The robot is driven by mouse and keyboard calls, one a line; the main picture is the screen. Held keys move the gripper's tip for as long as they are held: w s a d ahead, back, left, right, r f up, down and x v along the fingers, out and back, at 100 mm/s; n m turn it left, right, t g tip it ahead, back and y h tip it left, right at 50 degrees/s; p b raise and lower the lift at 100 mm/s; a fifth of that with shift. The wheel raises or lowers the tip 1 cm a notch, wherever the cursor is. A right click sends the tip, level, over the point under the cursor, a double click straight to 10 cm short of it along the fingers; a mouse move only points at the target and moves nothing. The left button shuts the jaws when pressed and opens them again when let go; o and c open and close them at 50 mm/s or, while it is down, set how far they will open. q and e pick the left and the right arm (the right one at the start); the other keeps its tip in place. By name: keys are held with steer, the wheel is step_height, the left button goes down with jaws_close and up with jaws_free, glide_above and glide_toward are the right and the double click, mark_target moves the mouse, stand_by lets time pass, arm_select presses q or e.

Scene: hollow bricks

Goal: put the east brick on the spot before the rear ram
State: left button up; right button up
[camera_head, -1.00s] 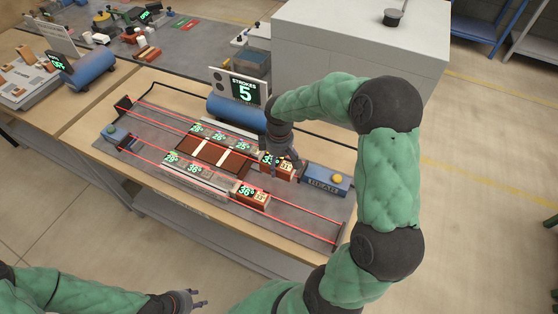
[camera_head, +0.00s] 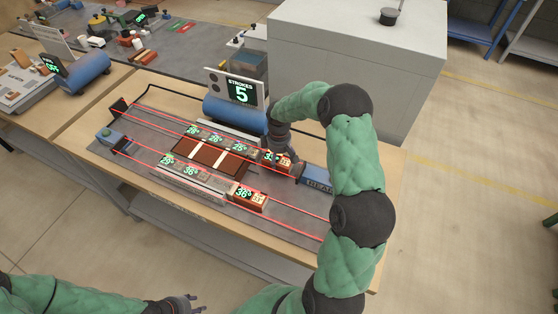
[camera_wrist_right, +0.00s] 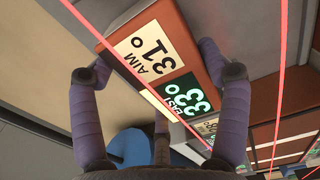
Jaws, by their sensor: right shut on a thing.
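The east brick (camera_head: 276,158) is orange-brown with lit EAST 33° and AIM 31° labels, which show best on the brick in the right wrist view (camera_wrist_right: 205,65). My right gripper (camera_head: 281,150) reaches down over it and is shut on it, with a finger on either side in the wrist view (camera_wrist_right: 160,76). I cannot tell whether the brick is clear of the bed. The rear ram (camera_head: 314,177), a blue block, stands just right of the brick, partly hidden by my right arm. My left gripper (camera_head: 191,302) is open and empty at the bottom edge.
Red beam lines run along the bed (camera_head: 285,220). A brick marked 36° (camera_head: 249,198) lies in front, and other marked bricks stand left around a brown rack (camera_head: 208,155). A blue cylinder with a STROKES 5 sign (camera_head: 240,90) stands behind. A big grey cabinet (camera_head: 350,65) is behind right.

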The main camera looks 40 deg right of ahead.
mark_target(279, 157)
steer(key=shift+w+f, duration=0.1)
steer(key=shift+f, duration=0.2)
steer(key=shift+f, duration=0.15)
steer(key=o, duration=1.6)
steer(key=shift+f, duration=0.1)
steer(key=shift+r, duration=0.6)
step_height(279, 157, up, 11)
steer(key=shift+r+p, duration=0.1)
steer(key=shift+p, duration=0.8)
